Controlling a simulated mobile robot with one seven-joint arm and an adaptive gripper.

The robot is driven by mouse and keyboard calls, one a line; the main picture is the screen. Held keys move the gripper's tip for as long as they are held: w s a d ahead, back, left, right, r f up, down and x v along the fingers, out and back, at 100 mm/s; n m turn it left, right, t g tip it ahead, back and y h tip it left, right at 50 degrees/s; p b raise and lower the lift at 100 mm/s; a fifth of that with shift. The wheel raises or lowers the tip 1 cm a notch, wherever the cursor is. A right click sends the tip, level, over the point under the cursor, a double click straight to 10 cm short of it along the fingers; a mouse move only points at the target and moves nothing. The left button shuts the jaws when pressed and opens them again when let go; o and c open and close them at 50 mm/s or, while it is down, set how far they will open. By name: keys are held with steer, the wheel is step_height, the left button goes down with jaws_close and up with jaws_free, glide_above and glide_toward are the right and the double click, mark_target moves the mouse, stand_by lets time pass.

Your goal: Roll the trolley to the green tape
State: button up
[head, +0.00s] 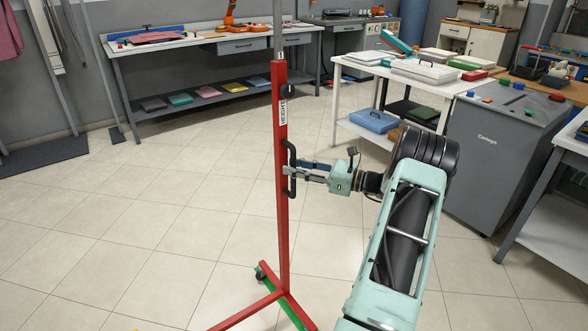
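The trolley is a red upright post (281,150) with a grey pole above it and red legs (250,313) spreading at the floor. A black castor (261,275) shows at its base. A black vertical handle (291,190) is fixed to the post's right side. My gripper (292,171) reaches in from the right, its fingers around the handle's middle and apparently closed on it; the fingertips are small and partly overlap the handle. A strip of green tape (264,272) lies on the floor at the trolley's base, partly hidden by the legs.
A grey Conleys cabinet (487,160) and a white table (345,97) with trays stand on the right. A long workbench (120,86) runs along the back wall. A dark floor mat (45,153) lies at the left. Tiled floor (130,230) is clear left of the trolley.

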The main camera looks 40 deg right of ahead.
steer(key=shift+a, duration=0.15)
steer(key=v, duration=1.2)
steer(key=shift+f, duration=0.1)
